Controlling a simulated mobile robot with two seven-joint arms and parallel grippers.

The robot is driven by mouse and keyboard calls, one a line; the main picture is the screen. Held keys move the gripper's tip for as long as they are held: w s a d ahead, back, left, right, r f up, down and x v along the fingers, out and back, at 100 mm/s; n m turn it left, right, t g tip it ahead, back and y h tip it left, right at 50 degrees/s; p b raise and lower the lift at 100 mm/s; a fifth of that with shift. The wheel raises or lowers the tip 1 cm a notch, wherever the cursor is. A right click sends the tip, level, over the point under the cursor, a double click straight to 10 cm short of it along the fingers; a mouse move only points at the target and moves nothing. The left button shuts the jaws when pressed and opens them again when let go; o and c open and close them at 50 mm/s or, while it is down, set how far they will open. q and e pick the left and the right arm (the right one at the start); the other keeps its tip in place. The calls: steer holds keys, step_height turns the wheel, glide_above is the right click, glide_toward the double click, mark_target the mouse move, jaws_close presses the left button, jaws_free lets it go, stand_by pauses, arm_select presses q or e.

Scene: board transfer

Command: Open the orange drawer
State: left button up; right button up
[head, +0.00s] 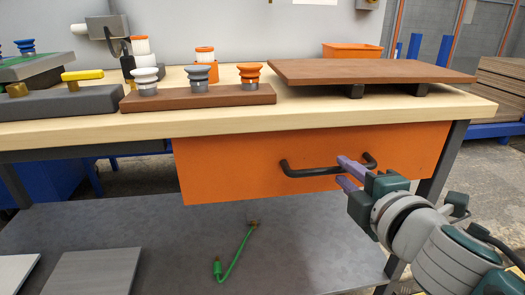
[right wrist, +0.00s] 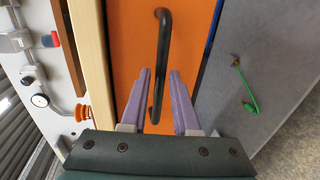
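The orange drawer (head: 230,165) hangs under the wooden workbench top, and its front looks closed. Its black bar handle (head: 312,171) runs sideways across the front. My right gripper (head: 346,172) is open at the right half of the handle, and its upper purple finger overlaps the bar. In the right wrist view the handle (right wrist: 164,40) shows in line with the gap between the two open fingers (right wrist: 159,73), with the orange drawer front (right wrist: 195,45) behind. I cannot tell whether the fingertips reach past the bar. My left gripper is not in view.
On the bench top (head: 310,115) stand a brown board with knobs (head: 200,97), a raised brown board (head: 370,71) and an orange bin (head: 352,50). A grey lower shelf (head: 170,225) holds a green cable (head: 235,255). A dark table leg (head: 450,155) stands right of the drawer.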

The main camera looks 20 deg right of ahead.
steer(key=shift+x, duration=1.35)
jaws_close()
stand_by(0.4)
